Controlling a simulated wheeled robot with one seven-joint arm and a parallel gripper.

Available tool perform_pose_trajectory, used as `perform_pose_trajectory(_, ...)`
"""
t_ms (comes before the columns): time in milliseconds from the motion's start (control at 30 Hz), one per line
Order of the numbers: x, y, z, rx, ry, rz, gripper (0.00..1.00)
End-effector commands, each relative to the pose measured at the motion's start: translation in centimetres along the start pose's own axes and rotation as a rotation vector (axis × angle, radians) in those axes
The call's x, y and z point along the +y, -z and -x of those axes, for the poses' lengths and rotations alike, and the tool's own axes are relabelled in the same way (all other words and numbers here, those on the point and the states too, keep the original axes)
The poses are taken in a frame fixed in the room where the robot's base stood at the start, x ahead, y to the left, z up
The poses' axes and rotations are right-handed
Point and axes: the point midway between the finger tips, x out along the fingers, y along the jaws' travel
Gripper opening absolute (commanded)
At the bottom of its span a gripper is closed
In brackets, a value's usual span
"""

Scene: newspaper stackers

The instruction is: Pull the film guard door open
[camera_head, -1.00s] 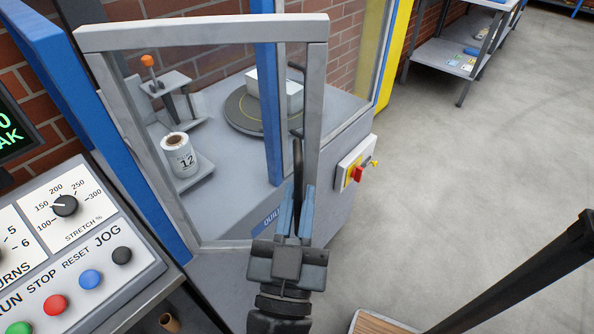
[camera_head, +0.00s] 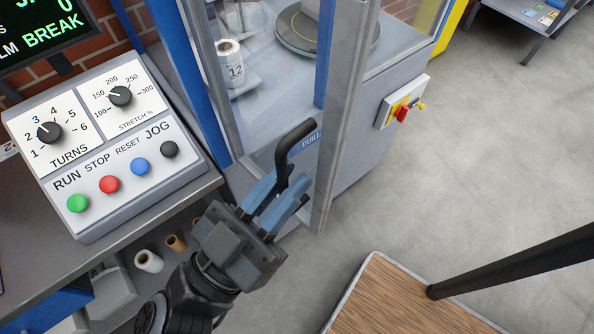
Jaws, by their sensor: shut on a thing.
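The film guard door is a clear panel in a grey metal frame (camera_head: 346,110). It stands ajar, its free upright nearer to me than the machine's blue post (camera_head: 325,60). A black bar handle (camera_head: 297,137) is on the door near that upright. My gripper (camera_head: 281,193) reaches up from the lower left and is shut on the lower part of the handle. Its blue-grey fingers partly hide the grip. The top of the door is out of view.
A control panel (camera_head: 110,185) with knobs and coloured buttons stands close on the left. A red and yellow switch box (camera_head: 402,103) is on the machine's side. A wood-topped platform (camera_head: 395,300) is at lower right. Grey floor (camera_head: 490,140) is clear on the right.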

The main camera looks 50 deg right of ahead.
Motion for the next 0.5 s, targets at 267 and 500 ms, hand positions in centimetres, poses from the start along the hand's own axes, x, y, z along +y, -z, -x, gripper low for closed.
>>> perform_pose_trajectory(267,-0.13,0.04,0.31,-0.001,0.003,0.0,0.0)
perform_pose_trajectory(500,-0.14,0.01,0.3,-0.002,0.003,-0.001,0.2)
